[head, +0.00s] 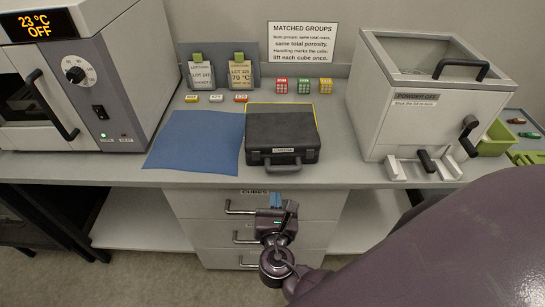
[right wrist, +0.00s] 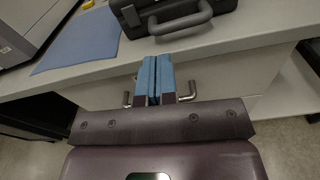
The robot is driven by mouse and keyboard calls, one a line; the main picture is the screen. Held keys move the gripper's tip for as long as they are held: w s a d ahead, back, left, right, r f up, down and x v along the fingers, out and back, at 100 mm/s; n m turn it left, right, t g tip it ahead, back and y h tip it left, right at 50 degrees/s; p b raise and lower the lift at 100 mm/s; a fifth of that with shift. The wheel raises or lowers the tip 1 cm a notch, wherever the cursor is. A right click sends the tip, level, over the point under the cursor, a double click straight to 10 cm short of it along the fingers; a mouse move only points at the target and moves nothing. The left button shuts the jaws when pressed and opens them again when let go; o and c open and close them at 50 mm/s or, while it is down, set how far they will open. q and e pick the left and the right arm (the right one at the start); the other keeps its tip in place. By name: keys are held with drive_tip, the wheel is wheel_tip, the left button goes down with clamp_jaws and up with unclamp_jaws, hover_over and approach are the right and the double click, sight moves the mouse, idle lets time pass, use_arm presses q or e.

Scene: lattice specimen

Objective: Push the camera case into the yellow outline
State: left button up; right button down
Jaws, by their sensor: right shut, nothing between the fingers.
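The black camera case (head: 282,132) lies flat on the bench, its handle toward the front edge. A yellow outline (head: 317,114) shows along its back and right edges; the case covers most of the rest. In the right wrist view the case (right wrist: 165,12) and its handle are at the top, beyond my fingertips. My right gripper (head: 276,200) is in front of the bench edge, before the drawers, apart from the case. Its blue fingers (right wrist: 155,75) are shut together with nothing between them. My left gripper is not in view.
A blue mat (head: 195,140) lies left of the case. A grey oven (head: 75,80) stands at the left and a powder box (head: 425,105) at the right. Small coloured cubes (head: 304,86) and label cards (head: 240,75) are behind. Drawer handles (head: 240,211) stick out near my right gripper.

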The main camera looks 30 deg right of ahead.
drive_tip(key=r+n, duration=0.1)
drive_tip(key=p, duration=0.1)
approach(273, 150)
drive_tip(key=shift+h, duration=0.3)
drive_tip(key=x, duration=0.7)
drive_tip(key=shift+w+f, duration=0.2)
drive_tip(key=shift+w, duration=0.1)
